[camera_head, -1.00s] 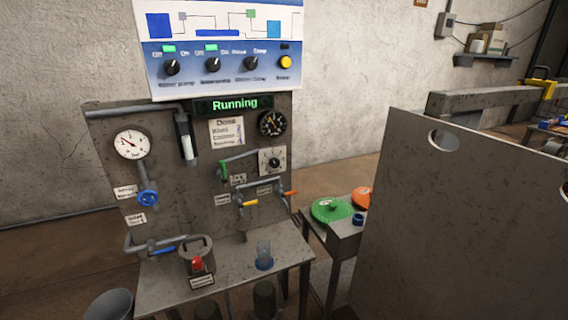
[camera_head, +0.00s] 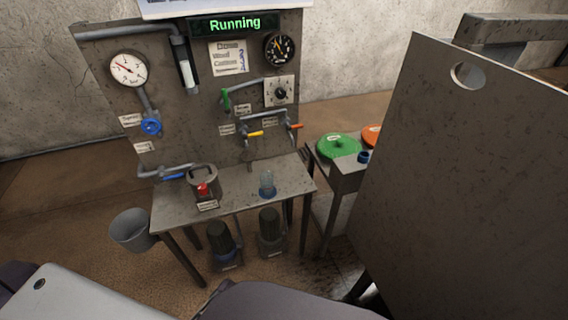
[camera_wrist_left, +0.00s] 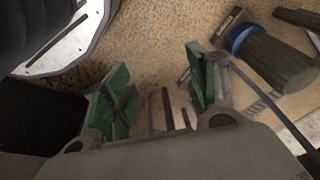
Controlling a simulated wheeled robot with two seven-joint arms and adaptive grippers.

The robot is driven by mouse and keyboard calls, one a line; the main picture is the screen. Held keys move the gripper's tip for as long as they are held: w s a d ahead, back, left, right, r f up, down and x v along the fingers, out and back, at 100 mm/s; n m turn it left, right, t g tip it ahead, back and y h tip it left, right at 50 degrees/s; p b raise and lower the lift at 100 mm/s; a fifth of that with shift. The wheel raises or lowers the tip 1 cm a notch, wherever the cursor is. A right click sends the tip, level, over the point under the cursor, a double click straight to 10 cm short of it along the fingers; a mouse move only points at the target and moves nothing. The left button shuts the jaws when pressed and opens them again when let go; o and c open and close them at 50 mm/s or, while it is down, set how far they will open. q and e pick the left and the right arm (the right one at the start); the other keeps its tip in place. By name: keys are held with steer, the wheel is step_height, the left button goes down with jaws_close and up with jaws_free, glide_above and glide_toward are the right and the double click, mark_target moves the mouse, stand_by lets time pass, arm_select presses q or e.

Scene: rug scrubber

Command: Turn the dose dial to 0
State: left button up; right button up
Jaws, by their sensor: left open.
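The dose dial looks to be the black knob (camera_head: 280,93) on a square pale plate with marks around it, at the right of the grey panel (camera_head: 185,130) in the head view. Its pointer is too small to read. A paper sign (camera_head: 228,57) with small writing hangs to its upper left. My left gripper (camera_wrist_left: 158,95) shows in the left wrist view, open and empty, with green pads, above the brown floor. It is away from the dial, which that view does not show. My right gripper is in neither view.
A green display (camera_head: 235,24) reads "Running". A black gauge (camera_head: 279,48) sits above the dial, and pipes with yellow and orange handles below. A table (camera_head: 240,190) juts out in front. A large grey board (camera_head: 450,190) blocks the right. A bucket (camera_head: 131,230) stands left.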

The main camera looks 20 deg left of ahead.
arm_select(q)
steer(key=w+d+r+m+t, duration=0.15)
steer(key=w+r, duration=0.25)
steer(key=r, duration=0.6)
steer(key=w+d+r+m+y+p, duration=0.15)
steer(key=w+r, duration=0.35)
steer(key=r, duration=0.6)
steer(key=w+d+r+m+t+h, duration=0.15)
steer(key=w+r, duration=0.25)
steer(key=r, duration=0.6)
steer(key=w+d+r+m+t+y, duration=0.1)
steer(key=w+r+m+t+y, duration=0.3)
steer(key=w+r+m, duration=0.7)
steer(key=w+d+r+m+t+y, duration=0.2)
steer(key=w+r+m+t+y, duration=0.3)
steer(key=w+r+m, duration=0.7)
steer(key=shift+w+d+r+t+y, duration=0.25)
steer(key=shift+w+r+y, duration=0.25)
steer(key=shift+w+r, duration=2.55)
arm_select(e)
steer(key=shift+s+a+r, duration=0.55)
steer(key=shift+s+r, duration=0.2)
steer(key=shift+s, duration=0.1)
arm_select(q)
steer(key=shift+w+f, duration=0.75)
steer(key=shift+f, duration=0.05)
steer(key=shift+w+a, duration=0.15)
